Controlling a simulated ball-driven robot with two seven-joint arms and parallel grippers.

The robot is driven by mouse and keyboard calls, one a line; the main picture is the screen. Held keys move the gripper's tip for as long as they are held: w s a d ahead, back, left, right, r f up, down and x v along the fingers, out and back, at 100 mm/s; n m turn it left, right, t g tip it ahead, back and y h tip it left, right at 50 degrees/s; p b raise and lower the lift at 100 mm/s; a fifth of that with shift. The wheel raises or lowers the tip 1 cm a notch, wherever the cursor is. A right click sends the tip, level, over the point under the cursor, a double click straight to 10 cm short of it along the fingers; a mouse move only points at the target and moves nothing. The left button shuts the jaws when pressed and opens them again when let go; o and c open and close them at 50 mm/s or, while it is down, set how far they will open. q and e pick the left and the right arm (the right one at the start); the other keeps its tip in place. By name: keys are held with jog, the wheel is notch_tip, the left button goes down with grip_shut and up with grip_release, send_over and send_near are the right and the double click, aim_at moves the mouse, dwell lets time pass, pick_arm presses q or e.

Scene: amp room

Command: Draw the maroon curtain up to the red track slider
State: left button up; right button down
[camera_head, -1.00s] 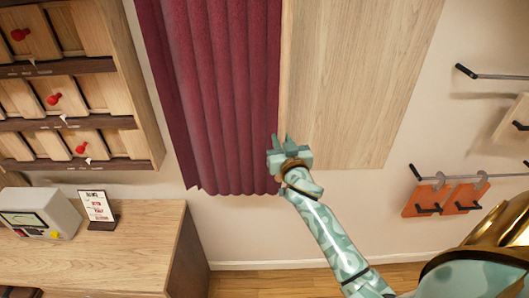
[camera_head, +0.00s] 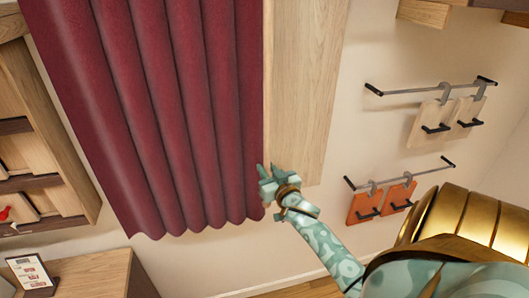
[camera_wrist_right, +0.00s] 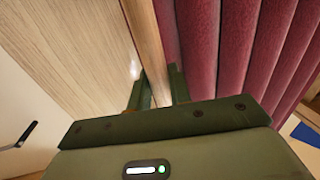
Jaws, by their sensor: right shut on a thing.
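The maroon curtain (camera_head: 165,110) hangs in folds in the head view and covers the left part of a pale wooden panel (camera_head: 305,90). A narrow wooden strip (camera_wrist_right: 145,40) runs along the curtain's leading edge in the right wrist view. My right gripper (camera_head: 267,177) is at the lower right edge of the curtain. In the right wrist view its two fingers (camera_wrist_right: 157,84) are shut on that strip, with the curtain (camera_wrist_right: 240,45) to the right. The curtain's top and the red track slider are not in view. My left gripper is not in view.
Two wall rails (camera_head: 430,88) with hanging pale and orange hooked plates (camera_head: 365,207) are to the right of the panel. A wooden shelf unit (camera_head: 55,130) and a desk (camera_head: 85,275) with a small sign (camera_head: 32,275) stand at left. Bare panel lies right of the curtain edge.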

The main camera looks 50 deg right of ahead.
jog(key=shift+d, duration=0.1)
jog(key=c, duration=1.3)
grip_release()
jog(key=shift+c, duration=0.2)
jog(key=shift+f, duration=0.1)
jog(key=b+v, duration=0.2)
jog(key=v, duration=1.4)
jog(key=shift+s, duration=0.1)
